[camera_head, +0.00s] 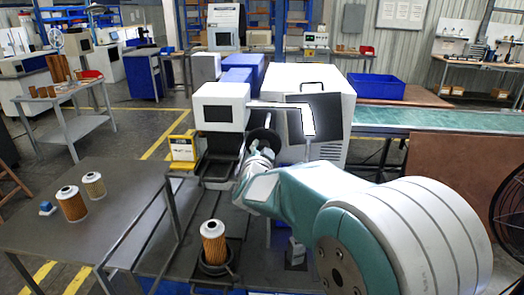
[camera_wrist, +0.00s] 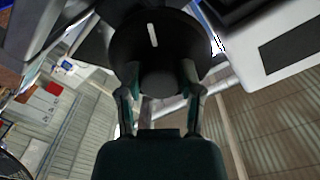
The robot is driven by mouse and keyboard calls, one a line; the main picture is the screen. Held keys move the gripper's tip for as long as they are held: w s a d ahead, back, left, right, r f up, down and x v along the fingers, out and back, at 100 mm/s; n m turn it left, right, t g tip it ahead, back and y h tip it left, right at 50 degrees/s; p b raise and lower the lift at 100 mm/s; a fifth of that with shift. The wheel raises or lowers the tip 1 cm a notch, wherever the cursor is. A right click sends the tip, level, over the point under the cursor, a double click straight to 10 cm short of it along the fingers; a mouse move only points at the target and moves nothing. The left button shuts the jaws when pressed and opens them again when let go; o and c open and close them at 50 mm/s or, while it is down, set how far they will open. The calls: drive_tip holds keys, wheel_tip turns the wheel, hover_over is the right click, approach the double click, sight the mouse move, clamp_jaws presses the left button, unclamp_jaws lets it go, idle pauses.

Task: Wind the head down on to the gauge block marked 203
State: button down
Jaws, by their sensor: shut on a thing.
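The white head (camera_head: 220,107) sits above a dark recess on the machine at the centre. A black handwheel (camera_head: 264,138) stands at its right, partly hidden by my arm. In the wrist view the handwheel (camera_wrist: 153,35) is a black disc with a white mark and a round hub. My gripper (camera_wrist: 160,88) has its two fingers closed on either side of the hub; it also shows at the wheel in the head view (camera_head: 257,158). No marking 203 is readable, and I cannot pick out the gauge block.
A filter cartridge (camera_head: 213,240) stands upright in a black holder in front. A yellow-framed sign (camera_head: 183,150) stands left of the head. A grey rail runs along the table.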

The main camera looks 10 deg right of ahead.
drive_tip(key=m, duration=0.4)
drive_tip(key=shift+r, duration=0.1)
drive_tip(key=shift+m, duration=1.7)
drive_tip(key=shift+c, duration=1.3)
unclamp_jaws()
drive_tip(key=shift+s, duration=0.1)
drive_tip(key=v, duration=1.2)
drive_tip(key=shift+d, duration=0.1)
